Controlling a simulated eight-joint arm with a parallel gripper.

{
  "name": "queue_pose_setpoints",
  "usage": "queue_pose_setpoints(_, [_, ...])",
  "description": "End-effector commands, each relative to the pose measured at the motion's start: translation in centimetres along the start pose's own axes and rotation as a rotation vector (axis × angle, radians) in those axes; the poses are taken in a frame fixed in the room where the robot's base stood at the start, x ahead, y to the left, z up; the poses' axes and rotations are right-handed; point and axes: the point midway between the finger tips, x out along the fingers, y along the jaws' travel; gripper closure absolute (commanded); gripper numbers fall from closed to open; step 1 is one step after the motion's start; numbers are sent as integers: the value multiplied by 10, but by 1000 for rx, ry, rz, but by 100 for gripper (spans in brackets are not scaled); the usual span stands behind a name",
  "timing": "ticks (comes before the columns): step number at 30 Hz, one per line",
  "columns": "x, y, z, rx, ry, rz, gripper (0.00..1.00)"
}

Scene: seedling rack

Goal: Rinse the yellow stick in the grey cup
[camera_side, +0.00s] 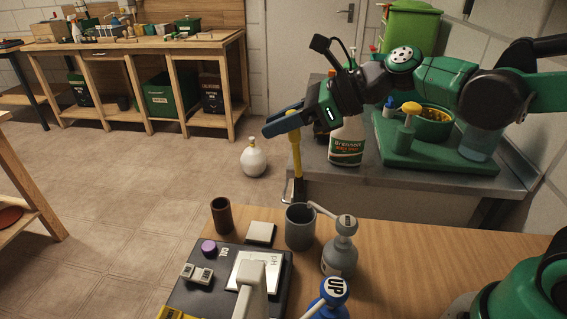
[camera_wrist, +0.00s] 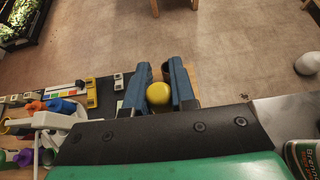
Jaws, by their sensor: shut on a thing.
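The yellow stick (camera_side: 295,160) hangs roughly upright below my gripper (camera_side: 284,121), whose blue fingers are shut on its upper part. Its lower end looks dark. In the wrist view its round yellow top (camera_wrist: 158,94) sits between the two blue fingers (camera_wrist: 160,88). The grey cup (camera_side: 299,232) stands upright on the wooden table. The stick's lower end is close to the cup's back rim in the side view; I cannot tell whether it is over, behind or just inside the opening. I cannot make out the grey cup in the wrist view.
A brown cup (camera_side: 221,216) stands left of the grey cup. A grey pump bottle (camera_side: 341,255) is close on its right, its spout reaching toward the rim. A black pH device (camera_side: 215,285) lies in front. A labelled spray bottle (camera_side: 346,147) stands on the grey bench behind.

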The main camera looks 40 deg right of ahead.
Motion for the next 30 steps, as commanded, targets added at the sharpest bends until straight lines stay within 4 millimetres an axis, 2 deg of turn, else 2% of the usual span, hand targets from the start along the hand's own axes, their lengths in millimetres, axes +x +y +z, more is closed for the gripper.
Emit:
queue_pose_setpoints(21, [38, 0, -65, 0, -1, 0, 100])
queue_pose_setpoints(30, [49, 0, -85, 0, -1, 0, 100])
